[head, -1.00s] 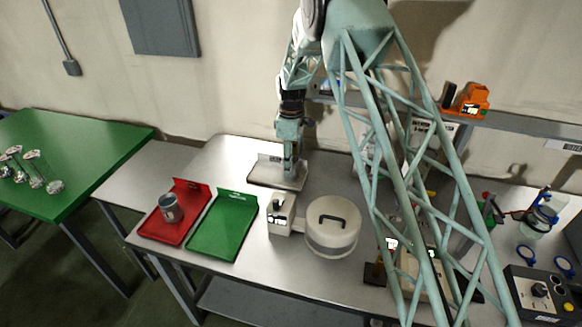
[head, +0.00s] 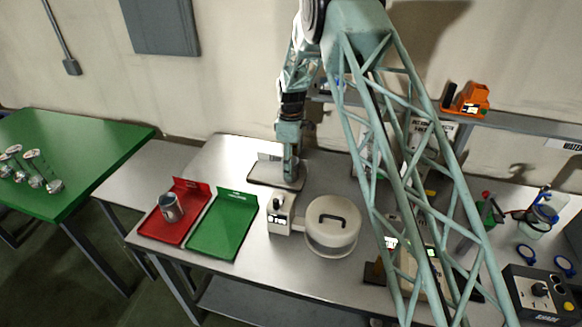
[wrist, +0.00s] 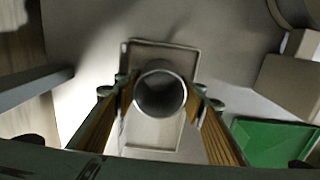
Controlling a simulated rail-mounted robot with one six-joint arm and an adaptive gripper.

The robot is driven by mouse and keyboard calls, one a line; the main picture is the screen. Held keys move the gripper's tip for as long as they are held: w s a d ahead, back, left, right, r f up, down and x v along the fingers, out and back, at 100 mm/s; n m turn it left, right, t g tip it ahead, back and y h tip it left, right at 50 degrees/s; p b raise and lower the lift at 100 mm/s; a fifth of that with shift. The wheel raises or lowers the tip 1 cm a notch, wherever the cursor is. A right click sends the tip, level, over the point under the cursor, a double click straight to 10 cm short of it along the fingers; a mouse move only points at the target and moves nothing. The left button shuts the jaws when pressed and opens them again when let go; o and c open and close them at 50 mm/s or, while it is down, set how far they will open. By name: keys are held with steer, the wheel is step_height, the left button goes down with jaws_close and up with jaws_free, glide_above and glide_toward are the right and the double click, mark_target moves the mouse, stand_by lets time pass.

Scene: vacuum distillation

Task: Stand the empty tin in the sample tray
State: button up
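A grey open-topped tin (wrist: 160,94) stands upright between my fingers in the wrist view. Its inside looks dark and no contents show. It is over a pale grey tray (wrist: 160,50), also at the back of the bench in the head view (head: 262,172). My gripper (wrist: 161,92) has a finger on either side of the tin, with what looks like a narrow gap at each side. In the head view my gripper (head: 290,172) points down over the grey tray and hides most of that tin. Another tin (head: 171,208) stands in the red tray (head: 160,232).
An empty green tray (head: 222,226) lies beside the red one; it also shows in the wrist view (wrist: 270,142). A white device (head: 280,214) and a round lidded vessel (head: 332,228) stand right of it. An orange device (head: 468,100) sits on the back shelf.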

steer(key=shift+r, duration=0.1)
step_height(320, 180, up, 12)
stand_by(0.8)
steer(key=shift+r, duration=0.1)
stand_by(0.7)
